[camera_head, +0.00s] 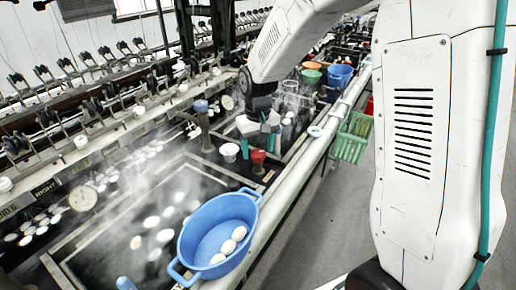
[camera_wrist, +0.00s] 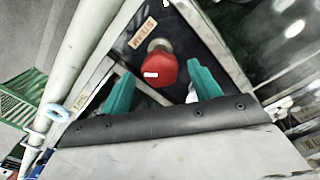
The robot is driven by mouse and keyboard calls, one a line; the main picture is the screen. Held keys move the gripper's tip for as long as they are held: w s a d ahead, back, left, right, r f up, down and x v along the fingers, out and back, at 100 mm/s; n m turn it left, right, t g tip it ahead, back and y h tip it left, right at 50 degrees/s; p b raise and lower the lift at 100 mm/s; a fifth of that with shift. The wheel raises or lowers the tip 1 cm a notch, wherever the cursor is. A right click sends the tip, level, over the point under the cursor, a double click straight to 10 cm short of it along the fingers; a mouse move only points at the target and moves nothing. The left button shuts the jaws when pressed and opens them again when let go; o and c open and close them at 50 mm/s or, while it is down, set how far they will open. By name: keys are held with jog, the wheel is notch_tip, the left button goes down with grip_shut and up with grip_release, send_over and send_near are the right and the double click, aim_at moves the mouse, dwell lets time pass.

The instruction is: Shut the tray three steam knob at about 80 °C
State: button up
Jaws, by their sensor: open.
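The red steam knob (camera_wrist: 161,70) shows in the wrist view, with a small white mark on its face and a steam label (camera_wrist: 143,33) beside it. My gripper (camera_wrist: 160,84) is open, its teal fingers on either side of the knob; whether they touch it I cannot tell. In the head view the red knob (camera_head: 257,157) stands on the basin deck, just below my gripper (camera_head: 259,143). Round dial gauges (camera_head: 83,198) and (camera_head: 227,102) stand along the basins; their readings are too small to make out.
A blue tub (camera_head: 217,226) with several white cocoons sits on the near edge. A white cup (camera_head: 229,152) stands left of the knob. A pale pipe (camera_head: 318,150) runs along the front, and a green crate (camera_head: 352,137) hangs outside it. Steam blurs the basins.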

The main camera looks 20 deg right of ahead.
jog(key=shift+f, duration=0.3)
jog(key=c, duration=1)
jog(key=shift+o, duration=0.2)
jog(key=shift+m, duration=0.4)
jog(key=m, duration=0.3)
jog(key=shift+m, duration=2.2)
